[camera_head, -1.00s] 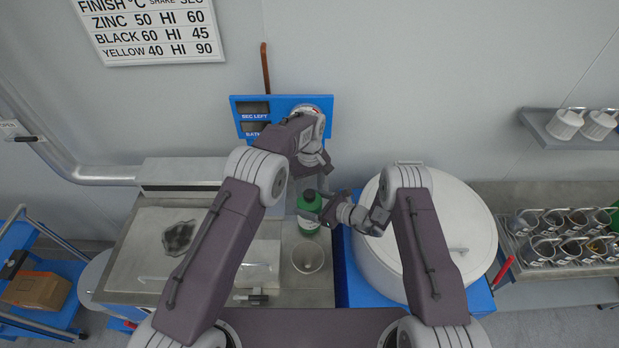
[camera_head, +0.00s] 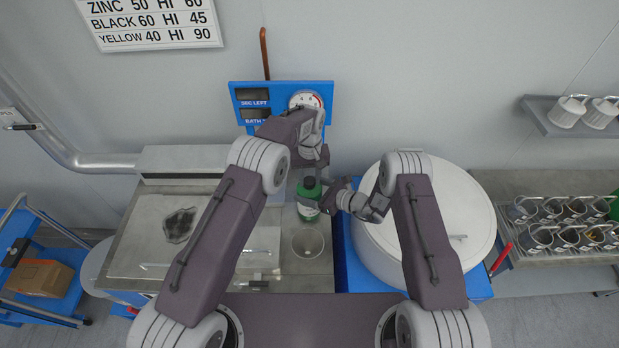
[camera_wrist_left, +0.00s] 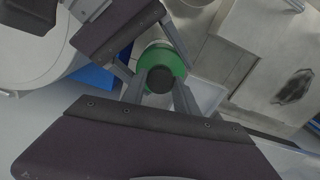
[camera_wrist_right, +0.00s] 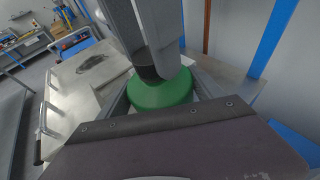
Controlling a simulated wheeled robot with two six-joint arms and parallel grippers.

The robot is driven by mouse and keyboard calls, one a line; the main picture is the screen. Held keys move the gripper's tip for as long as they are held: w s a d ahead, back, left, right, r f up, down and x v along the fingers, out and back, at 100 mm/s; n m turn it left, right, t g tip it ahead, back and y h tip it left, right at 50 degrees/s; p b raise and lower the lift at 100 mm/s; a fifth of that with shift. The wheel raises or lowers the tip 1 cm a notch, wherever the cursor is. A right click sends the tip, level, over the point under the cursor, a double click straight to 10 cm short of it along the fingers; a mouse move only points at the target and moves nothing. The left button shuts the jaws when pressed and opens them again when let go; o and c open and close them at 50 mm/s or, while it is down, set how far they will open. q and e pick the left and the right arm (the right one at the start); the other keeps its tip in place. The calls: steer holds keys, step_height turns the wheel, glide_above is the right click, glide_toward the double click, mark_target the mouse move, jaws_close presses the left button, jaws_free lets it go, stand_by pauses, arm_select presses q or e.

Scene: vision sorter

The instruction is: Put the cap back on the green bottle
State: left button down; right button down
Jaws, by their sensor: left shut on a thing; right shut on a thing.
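The green bottle (camera_head: 307,211) stands upright on the bench, with a pale label on its side. My right gripper (camera_wrist_right: 160,98) is shut around the bottle's upper body from the right. My left gripper (camera_wrist_left: 160,88) reaches down from above and is shut on a small dark cap (camera_wrist_right: 147,72). The cap is directly over the green shoulder of the bottle in the right wrist view. In the left wrist view it lines up with the green bottle top (camera_wrist_left: 178,61). The fingers hide the neck, so I cannot tell whether the cap is seated or just above it.
A clear beaker (camera_head: 308,242) stands just in front of the bottle. A large white round lidded vessel (camera_head: 470,205) is close on the right. A blue panel with displays and a dial (camera_head: 262,117) is on the wall behind. A steel bath (camera_head: 135,235) lies to the left.

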arm_select(q)
steer(key=m, duration=0.5)
steer(key=shift+a+m, duration=0.1)
steer(key=shift+m, duration=0.2)
steer(key=m, duration=0.3)
steer(key=c, duration=0.9)
jaws_free()
steer(key=shift+c, duration=0.2)
steer(key=shift+r, duration=2.25)
steer(key=shift+c, duration=0.4)
